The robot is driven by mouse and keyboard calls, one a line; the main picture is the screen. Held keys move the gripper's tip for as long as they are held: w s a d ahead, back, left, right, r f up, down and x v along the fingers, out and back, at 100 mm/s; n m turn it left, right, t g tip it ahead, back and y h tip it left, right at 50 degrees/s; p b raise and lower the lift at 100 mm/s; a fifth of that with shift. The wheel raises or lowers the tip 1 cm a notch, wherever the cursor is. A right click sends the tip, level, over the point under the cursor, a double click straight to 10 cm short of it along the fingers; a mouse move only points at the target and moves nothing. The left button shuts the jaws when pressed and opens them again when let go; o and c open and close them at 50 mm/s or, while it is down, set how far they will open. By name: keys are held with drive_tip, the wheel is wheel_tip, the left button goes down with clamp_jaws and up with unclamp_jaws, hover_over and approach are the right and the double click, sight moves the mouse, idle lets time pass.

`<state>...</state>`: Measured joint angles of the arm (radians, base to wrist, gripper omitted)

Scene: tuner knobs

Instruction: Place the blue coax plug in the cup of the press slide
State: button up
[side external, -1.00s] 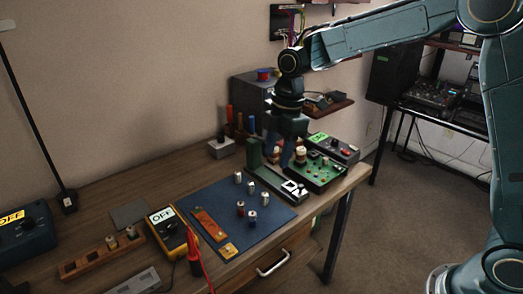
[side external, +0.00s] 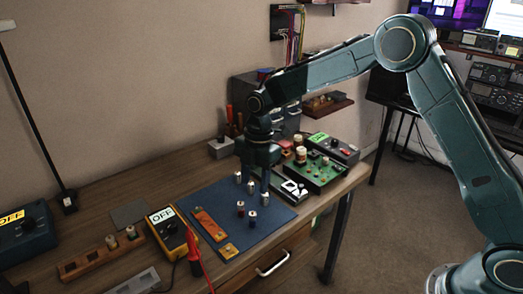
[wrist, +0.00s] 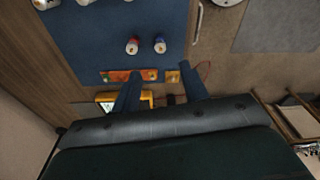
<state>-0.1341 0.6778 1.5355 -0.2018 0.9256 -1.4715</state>
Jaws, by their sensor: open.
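The blue coax plug (side external: 252,216) stands upright on the blue mat (side external: 217,190), at the front of the plug group. What seems to be the press slide (side external: 291,187), dark with a white marking, lies at the mat's right edge. My gripper partly hides it, and I cannot make out its cup.
Silver plugs (side external: 238,177) stand close by my gripper. An orange strip (side external: 209,223) and a small yellow plate (side external: 228,251) lie on the mat. A yellow meter (side external: 170,232) with a red probe (side external: 193,252) stands left. A green circuit board (side external: 320,170) is at the right.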

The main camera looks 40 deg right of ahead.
sight(253, 212)
drive_tip(key=shift+s+a+f, duration=0.1)
drive_tip(key=shift+a+f, duration=0.1)
drive_tip(key=shift+f, duration=1.55)
drive_tip(key=shift+a+f, duration=0.2)
drive_tip(key=shift+f, duration=1.5)
drive_tip(key=shift+f, duration=0.1)
drive_tip(key=shift+s+a+f, duration=0.1)
drive_tip(key=shift+a+f, duration=0.1)
drive_tip(key=shift+f, duration=1.05)
drive_tip(key=shift+a+f, duration=0.15)
drive_tip(key=shift+f, duration=1.1)
drive_tip(key=shift+c, duration=0.2)
clamp_jaws()
